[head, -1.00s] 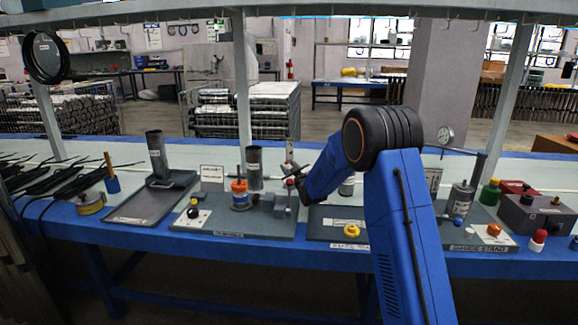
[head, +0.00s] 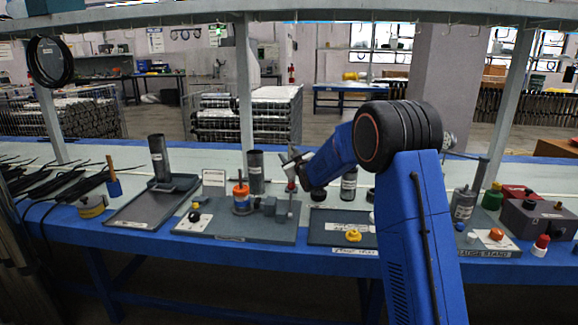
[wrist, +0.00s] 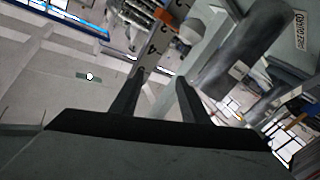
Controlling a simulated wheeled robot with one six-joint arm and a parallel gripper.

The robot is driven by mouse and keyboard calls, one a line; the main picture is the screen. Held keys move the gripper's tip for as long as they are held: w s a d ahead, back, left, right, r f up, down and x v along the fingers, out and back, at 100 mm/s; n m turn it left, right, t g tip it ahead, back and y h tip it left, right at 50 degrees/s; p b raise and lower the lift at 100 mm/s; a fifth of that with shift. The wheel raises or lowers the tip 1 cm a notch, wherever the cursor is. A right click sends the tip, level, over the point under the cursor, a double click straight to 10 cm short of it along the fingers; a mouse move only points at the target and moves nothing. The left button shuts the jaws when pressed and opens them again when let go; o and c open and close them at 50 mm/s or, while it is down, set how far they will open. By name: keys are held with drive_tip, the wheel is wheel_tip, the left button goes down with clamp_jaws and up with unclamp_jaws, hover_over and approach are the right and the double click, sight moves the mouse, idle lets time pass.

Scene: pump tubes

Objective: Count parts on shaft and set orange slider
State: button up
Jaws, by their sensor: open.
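My gripper (head: 290,160) is at the end of my blue arm, raised above the right part of a grey bench plate (head: 262,232). In the wrist view its two dark fingers (wrist: 158,72) are apart with nothing held between them. A pale strip with dark marks (wrist: 152,48) shows beyond the fingers. An orange-brown stacked part (wrist: 166,16) lies beyond it at the top; which bench thing this is, I cannot tell. In the head view an orange-topped part (head: 240,190) with a shaft stands on the plate. A thin post with a red part (head: 291,187) stands just below the gripper.
A tray with a yellow knob (head: 353,235) lies to the right. A tall tube (head: 158,158) stands left. My arm hides part of the bench's right side.

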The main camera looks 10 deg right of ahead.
drive_tip(key=shift+r, duration=1.25)
drive_tip(key=shift+s, duration=0.1)
drive_tip(key=s+d+r+m+g+h, duration=0.1)
drive_tip(key=s+d+r+m+g, duration=0.15)
drive_tip(key=s, duration=1.25)
drive_tip(key=s+d+r+m+g+h, duration=0.15)
drive_tip(key=s+d+g, duration=0.25)
drive_tip(key=s, duration=1.1)
drive_tip(key=s+f+g, duration=0.2)
drive_tip(key=s+f, duration=0.2)
drive_tip(key=s, duration=1)
drive_tip(key=s+f+m+g, duration=0.1)
drive_tip(key=s+f, duration=0.3)
drive_tip(key=s, duration=1)
drive_tip(key=s+f+m+g, duration=0.1)
drive_tip(key=s+f+g, duration=0.2)
drive_tip(key=s, duration=1.1)
wheel_tip(320, 180, down, 2)
drive_tip(key=shift+s+d, duration=0.4)
drive_tip(key=shift+g, duration=0.25)
